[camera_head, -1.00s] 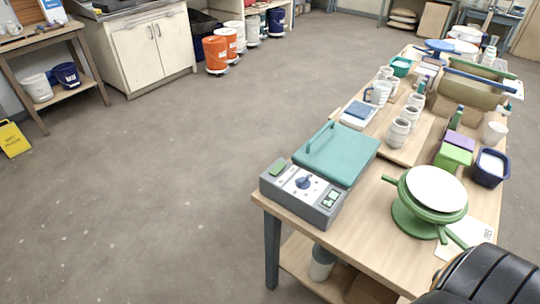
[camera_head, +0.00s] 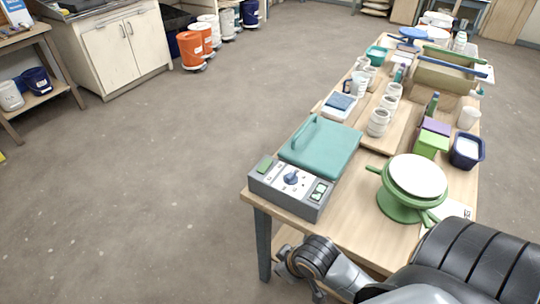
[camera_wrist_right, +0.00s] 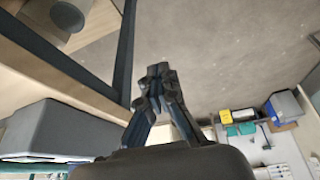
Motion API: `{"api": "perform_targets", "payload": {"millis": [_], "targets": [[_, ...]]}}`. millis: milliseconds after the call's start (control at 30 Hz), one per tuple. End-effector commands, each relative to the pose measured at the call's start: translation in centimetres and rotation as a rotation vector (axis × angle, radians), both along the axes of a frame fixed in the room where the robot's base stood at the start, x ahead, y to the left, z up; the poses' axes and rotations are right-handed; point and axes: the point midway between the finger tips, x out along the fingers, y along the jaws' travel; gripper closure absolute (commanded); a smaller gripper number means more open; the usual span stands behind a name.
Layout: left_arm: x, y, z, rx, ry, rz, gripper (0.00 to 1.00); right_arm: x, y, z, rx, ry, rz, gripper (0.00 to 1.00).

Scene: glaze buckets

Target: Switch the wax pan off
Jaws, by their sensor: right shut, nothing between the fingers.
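The wax pan is a grey control box (camera_head: 262,190) with a teal lid (camera_head: 325,148), at the near left corner of the table in the head view. Its white panel carries a blue dial (camera_head: 291,177), and a green-and-white switch panel (camera_head: 319,192) sits to its right. The dial's setting is too small to read. My right gripper (camera_head: 298,284) is in front of the table's near edge, below and apart from the box. Its fingers (camera_wrist_right: 158,72) are shut and empty in the wrist view. A grey box there (camera_wrist_right: 55,130) looks like the pan's housing. My left gripper is out of view.
A green box (camera_head: 431,144), a dark blue tub (camera_head: 467,151) and several white cups stand farther back. The floor left of the table is clear.

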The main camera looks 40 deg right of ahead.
Motion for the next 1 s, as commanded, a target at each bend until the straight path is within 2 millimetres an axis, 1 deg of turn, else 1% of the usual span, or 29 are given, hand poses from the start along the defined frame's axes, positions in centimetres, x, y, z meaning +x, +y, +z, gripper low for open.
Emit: {"api": "perform_targets", "payload": {"millis": [33,167,267,367,400,467,500,600,700,767,833,900,1000], "targets": [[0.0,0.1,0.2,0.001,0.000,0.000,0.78,1.1,-0.8,1.6,-0.007,-0.031,0.036,1.00],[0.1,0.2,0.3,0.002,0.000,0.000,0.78,3.8,-2.5,4.3,-0.003,-0.095,0.111,1.00],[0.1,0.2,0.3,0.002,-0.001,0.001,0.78,6.5,-4.4,6.3,0.000,-0.144,0.161,1.00],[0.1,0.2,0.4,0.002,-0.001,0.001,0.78,9.7,-7.0,8.8,0.002,-0.199,0.195,1.00],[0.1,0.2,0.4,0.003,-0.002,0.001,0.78,11.1,-8.3,10.0,0.002,-0.222,0.200,1.00],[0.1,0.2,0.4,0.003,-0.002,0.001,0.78,13.2,-10.2,12.1,0.004,-0.259,0.201,1.00],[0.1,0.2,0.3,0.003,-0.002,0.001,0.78,14.4,-11.4,13.5,0.006,-0.284,0.197,1.00],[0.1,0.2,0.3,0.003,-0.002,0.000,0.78,16.9,-13.9,16.9,0.010,-0.338,0.182,1.00],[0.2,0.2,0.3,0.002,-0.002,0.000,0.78,18.5,-15.5,19.5,0.015,-0.379,0.167,1.00],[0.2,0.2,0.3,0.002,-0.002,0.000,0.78,19.1,-16.0,20.5,0.018,-0.395,0.160,1.00],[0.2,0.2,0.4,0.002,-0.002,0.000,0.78,19.5,-16.4,21.0,0.021,-0.404,0.154,1.00],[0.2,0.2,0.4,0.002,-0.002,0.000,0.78,19.7,-16.4,21.1,0.023,-0.408,0.152,1.00],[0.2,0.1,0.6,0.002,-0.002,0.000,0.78,20.3,-16.3,20.6,0.025,-0.409,0.148,1.00]]}}
